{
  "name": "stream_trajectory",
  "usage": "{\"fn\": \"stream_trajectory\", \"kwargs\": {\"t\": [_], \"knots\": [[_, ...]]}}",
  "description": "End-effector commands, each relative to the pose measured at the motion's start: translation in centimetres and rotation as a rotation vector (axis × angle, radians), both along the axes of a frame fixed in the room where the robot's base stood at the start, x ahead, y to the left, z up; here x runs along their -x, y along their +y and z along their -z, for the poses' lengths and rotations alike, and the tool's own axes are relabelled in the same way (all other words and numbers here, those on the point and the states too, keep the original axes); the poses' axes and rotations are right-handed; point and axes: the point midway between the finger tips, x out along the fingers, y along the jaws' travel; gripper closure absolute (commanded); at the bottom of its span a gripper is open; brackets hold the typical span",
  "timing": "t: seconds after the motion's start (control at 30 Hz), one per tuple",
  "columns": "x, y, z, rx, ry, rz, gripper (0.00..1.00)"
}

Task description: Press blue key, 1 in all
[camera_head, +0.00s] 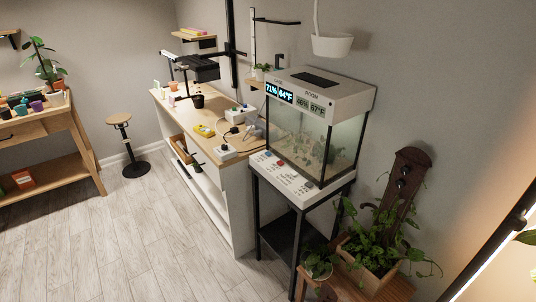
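A white control panel (289,190) juts out in front of a glass terrarium (318,140) on a black stand. A small blue key (268,154) appears near the panel's far left end. A reddish key (280,162) sits beside it, nearer to me. Small markings on the panel are too small to read. Nothing visible touches the keys. I cannot tell whether the blue key is pressed. My gripper is not in view.
A wooden-topped bench (205,125) with white boxes and cables adjoins the terrarium on the left. A planter box (367,275) with trailing leaves stands at lower right. A black stool (132,160) stands farther back. The floor (130,250) at left is clear.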

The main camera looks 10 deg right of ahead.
Motion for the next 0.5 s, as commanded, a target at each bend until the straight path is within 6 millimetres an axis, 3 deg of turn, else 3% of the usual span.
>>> {"fn": "stream_trajectory", "kwargs": {"t": [0.03, 0.17, 0.5], "knots": [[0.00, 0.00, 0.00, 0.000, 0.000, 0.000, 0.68], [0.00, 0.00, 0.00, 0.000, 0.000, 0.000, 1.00], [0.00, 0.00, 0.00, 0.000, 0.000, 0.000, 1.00]]}}
